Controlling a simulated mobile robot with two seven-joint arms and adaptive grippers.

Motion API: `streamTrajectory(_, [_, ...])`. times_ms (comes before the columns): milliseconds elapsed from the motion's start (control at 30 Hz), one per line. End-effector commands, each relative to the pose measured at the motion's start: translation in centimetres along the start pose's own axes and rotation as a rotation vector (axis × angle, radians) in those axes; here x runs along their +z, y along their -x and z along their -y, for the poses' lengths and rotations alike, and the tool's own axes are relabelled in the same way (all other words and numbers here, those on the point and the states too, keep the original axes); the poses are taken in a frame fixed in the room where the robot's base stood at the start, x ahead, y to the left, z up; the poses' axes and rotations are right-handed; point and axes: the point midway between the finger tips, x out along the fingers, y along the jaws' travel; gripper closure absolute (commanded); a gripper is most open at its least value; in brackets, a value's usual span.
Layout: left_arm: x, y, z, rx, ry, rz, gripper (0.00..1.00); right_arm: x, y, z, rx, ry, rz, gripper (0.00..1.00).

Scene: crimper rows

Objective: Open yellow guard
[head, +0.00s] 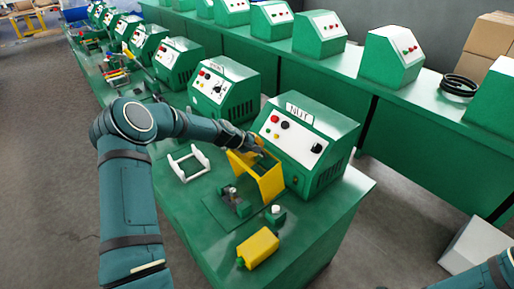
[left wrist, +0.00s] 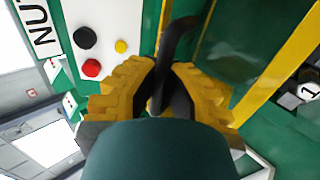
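The yellow guard (head: 271,184) stands at the front of the green machine labelled NUT (head: 313,135), over the work area on the bench. In the left wrist view its yellow frame (left wrist: 290,62) borders a dark green pane. My left gripper (head: 257,146) is at the guard's upper edge, just below the control panel. In the left wrist view, its ridged yellow fingers (left wrist: 164,78) sit close on both sides of a black curved handle (left wrist: 181,38) and appear shut on it. My right gripper is out of view.
A yellow box (head: 258,248) lies at the bench's front, near a small green block with a white knob (head: 276,211). A white frame (head: 188,163) lies left of the guard. Another green machine (head: 222,92) stands behind. The bench's right edge is close.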

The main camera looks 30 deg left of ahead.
Motion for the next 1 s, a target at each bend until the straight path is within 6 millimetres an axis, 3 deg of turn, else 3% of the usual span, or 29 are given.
streamTrajectory(33, [-0.2,0.3,-0.8,0.012,-0.004,-0.007,1.00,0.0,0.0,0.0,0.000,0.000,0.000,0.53])
streamTrajectory(200, [-0.2,0.3,-0.8,0.012,-0.004,-0.008,1.00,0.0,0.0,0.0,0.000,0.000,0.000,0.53])
streamTrajectory(333, [-0.2,0.3,-0.7,0.011,-0.004,-0.008,0.59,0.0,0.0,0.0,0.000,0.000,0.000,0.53])
streamTrajectory(733, [-0.2,0.7,-0.3,0.004,-0.001,-0.005,0.59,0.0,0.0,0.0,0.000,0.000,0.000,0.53])
streamTrajectory(1000, [-0.2,5.5,-0.2,0.004,-0.002,-0.008,0.59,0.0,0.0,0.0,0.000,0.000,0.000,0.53])
